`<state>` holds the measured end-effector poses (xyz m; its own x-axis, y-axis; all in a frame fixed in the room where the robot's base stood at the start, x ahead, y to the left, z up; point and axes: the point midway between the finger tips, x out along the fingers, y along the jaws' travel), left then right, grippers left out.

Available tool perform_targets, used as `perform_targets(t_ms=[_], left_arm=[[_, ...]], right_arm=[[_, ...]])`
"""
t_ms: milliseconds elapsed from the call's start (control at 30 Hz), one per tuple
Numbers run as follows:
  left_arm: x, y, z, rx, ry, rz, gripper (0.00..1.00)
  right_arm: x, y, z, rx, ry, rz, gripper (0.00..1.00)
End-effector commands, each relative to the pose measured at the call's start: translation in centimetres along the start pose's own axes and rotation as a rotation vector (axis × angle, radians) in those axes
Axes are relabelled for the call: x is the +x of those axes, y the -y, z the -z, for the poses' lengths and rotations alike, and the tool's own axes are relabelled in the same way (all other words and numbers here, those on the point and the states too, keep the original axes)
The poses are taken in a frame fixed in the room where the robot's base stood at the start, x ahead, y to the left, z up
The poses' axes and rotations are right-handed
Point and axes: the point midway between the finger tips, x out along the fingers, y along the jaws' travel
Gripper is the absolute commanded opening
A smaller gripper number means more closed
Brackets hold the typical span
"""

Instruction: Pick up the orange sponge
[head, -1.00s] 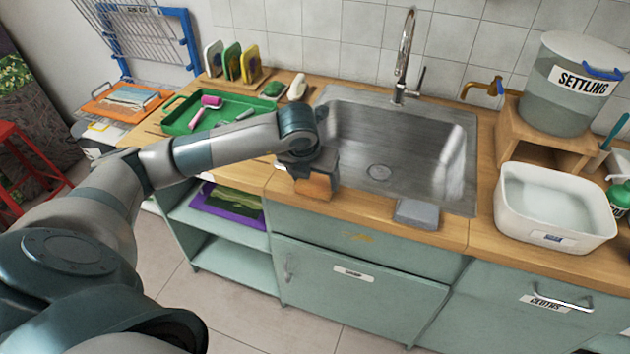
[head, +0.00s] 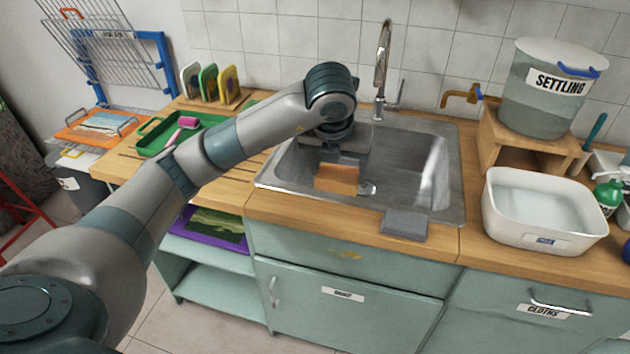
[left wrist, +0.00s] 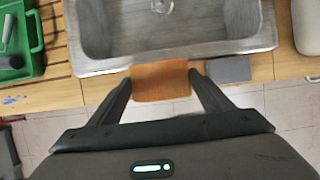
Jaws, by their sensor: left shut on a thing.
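The orange sponge (head: 338,179) is a small block that shows below my left gripper in the head view. My left gripper (head: 340,163) is shut on it and holds it over the left part of the sink basin. In the left wrist view the sponge (left wrist: 160,81) sits between the two dark fingers of the left gripper (left wrist: 160,88), with one finger at each side. The upper part of the sponge is hidden by the gripper in the head view. My right gripper is in neither view.
The steel sink (head: 425,160) has a tall tap (head: 383,65) behind it. A grey block (head: 404,224) lies at its front edge. A white basin (head: 540,215) stands to the right, and a green tray (head: 152,143) lies to the left.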

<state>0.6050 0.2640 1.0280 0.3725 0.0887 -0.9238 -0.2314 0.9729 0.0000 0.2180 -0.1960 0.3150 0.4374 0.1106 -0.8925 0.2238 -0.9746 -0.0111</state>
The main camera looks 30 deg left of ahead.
Motion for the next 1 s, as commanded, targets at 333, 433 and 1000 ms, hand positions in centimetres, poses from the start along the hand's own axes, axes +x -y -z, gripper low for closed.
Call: perform_targets(t_ms=[333,433,1000], left_arm=[[-1.1,1.9,-0.5,-0.001,0.0,-0.001,0.53],[-1.1,2.0,-0.5,-0.002,0.0,-0.001,0.53],[-1.1,2.0,-0.5,-0.002,-0.001,-0.001,0.55]], right_arm=[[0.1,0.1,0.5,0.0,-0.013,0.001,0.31],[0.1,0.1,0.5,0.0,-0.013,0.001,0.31],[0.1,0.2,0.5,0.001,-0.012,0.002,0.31]])
